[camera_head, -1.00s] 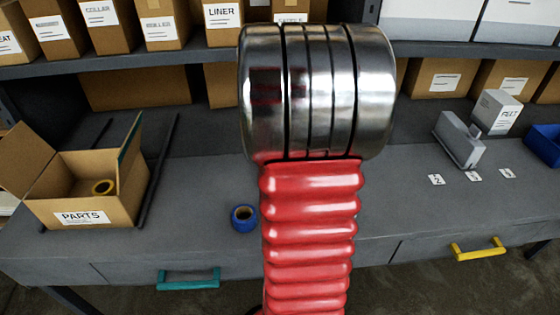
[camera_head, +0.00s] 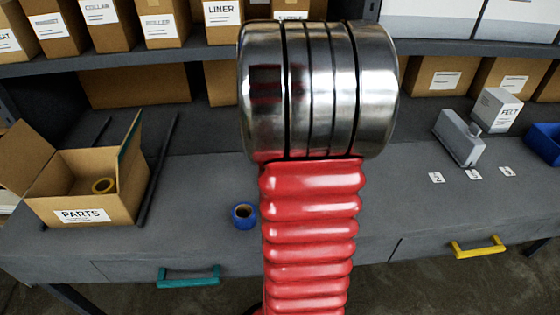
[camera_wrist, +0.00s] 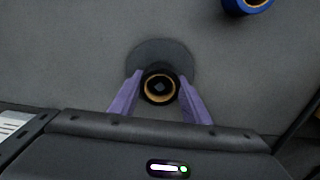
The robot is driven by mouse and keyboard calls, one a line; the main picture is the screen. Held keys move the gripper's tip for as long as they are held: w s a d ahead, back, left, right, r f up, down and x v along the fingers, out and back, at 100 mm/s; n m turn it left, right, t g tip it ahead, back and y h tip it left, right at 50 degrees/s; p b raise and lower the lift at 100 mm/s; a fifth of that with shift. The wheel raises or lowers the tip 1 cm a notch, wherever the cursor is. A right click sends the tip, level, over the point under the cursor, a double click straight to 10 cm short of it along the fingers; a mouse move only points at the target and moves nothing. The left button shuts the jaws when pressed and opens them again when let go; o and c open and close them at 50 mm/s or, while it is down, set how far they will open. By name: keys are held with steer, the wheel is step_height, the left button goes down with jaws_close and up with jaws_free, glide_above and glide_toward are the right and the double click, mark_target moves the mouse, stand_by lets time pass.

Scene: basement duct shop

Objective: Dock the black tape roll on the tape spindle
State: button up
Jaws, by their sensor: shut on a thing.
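In the wrist view the black tape roll (camera_wrist: 144,84), with a tan core, sits between the purple fingers of my gripper (camera_wrist: 161,74), which is shut on it. A grey shape shows inside the roll's hole; I cannot tell if it is the spindle's post. A darker round disc (camera_wrist: 160,49) lies behind the roll, perhaps the spindle's base or a shadow. I cannot tell whether the roll touches it. In the head view my red and metal arm hides the gripper, the black roll and any spindle.
A blue tape roll (camera_head: 244,216) stands on the grey bench (camera_head: 200,200), left of my arm, and shows in the wrist view (camera_wrist: 243,6). An open PARTS box (camera_head: 112,210) stands further left.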

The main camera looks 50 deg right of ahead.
steer(key=shift+f, duration=0.55)
stand_by(0.7)
steer(key=o, duration=0.8)
step_height(320, 180, up, 11)
stand_by(1.3)
steer(key=shift+d, duration=0.1)
stand_by(0.7)
